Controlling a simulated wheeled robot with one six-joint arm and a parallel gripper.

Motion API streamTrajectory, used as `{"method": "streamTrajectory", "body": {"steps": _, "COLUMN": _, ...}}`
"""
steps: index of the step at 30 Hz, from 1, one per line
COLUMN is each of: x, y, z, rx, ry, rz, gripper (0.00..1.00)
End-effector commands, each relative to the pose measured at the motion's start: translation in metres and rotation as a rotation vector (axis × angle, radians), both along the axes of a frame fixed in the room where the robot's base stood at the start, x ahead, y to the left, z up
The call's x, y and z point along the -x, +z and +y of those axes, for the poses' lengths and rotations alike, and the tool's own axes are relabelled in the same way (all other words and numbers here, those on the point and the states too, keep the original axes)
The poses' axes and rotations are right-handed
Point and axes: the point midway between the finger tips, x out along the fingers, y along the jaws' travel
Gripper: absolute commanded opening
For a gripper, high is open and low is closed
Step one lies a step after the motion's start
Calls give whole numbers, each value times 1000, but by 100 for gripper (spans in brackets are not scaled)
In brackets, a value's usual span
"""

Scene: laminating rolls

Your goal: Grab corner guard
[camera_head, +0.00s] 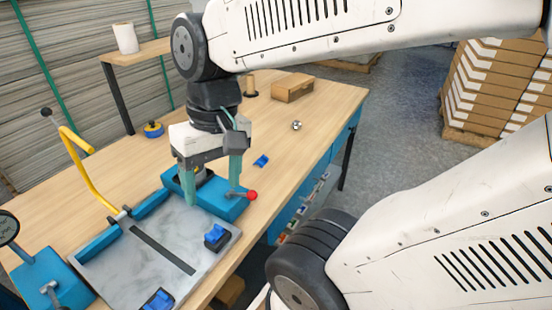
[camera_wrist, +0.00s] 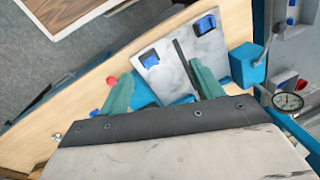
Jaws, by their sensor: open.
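A small blue piece (camera_head: 261,161), probably the corner guard, lies loose on the wooden table to the right of my gripper. Two more blue pieces are at the plate's edge: one at the right (camera_head: 215,236) and one at the front (camera_head: 158,300). Both also show in the wrist view, the one (camera_wrist: 150,58) and the other (camera_wrist: 206,25). My gripper (camera_head: 213,192) points down over the rear of the blue-framed fixture, its green fingers apart with nothing held between them. The wrist view shows the open fingers (camera_wrist: 163,84) on the near side of the plate.
The grey stone plate (camera_head: 165,243) has a dark slot. A yellow lever (camera_head: 88,172) rises at its left, and a red-knobbed handle (camera_head: 251,195) sticks out right. A tape roll (camera_head: 153,129), brown box (camera_head: 293,89) and small metal part (camera_head: 296,125) stand farther back. Table between is clear.

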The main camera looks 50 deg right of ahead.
Motion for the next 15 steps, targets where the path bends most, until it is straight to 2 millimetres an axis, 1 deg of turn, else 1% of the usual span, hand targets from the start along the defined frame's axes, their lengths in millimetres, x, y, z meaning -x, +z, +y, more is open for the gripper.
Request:
{"method": "streamTrajectory", "body": {"steps": 1, "x": -11, "y": -8, "z": -1, "rx": -72, "ry": -96, "rz": 49, "gripper": 65}}
{"method": "streamTrajectory", "body": {"steps": 5, "x": -49, "y": -25, "z": -7, "rx": -299, "ry": -382, "rz": 142, "gripper": 65}}
{"method": "streamTrajectory", "body": {"steps": 8, "x": -82, "y": -38, "z": -25, "rx": -477, "ry": -622, "rz": 192, "gripper": 65}}
{"method": "streamTrajectory", "body": {"steps": 9, "x": -95, "y": -44, "z": -35, "rx": -548, "ry": -720, "rz": 208, "gripper": 65}}
{"method": "streamTrajectory", "body": {"steps": 11, "x": -114, "y": -53, "z": -54, "rx": -656, "ry": -873, "rz": 228, "gripper": 65}}
{"method": "streamTrajectory", "body": {"steps": 12, "x": -126, "y": -60, "z": -69, "rx": -727, "ry": -975, "rz": 237, "gripper": 65}}
{"method": "streamTrajectory", "body": {"steps": 14, "x": -142, "y": -73, "z": -96, "rx": -834, "ry": -1132, "rz": 248, "gripper": 65}}
{"method": "streamTrajectory", "body": {"steps": 15, "x": -151, "y": -82, "z": -117, "rx": -905, "ry": -1238, "rz": 251, "gripper": 65}}
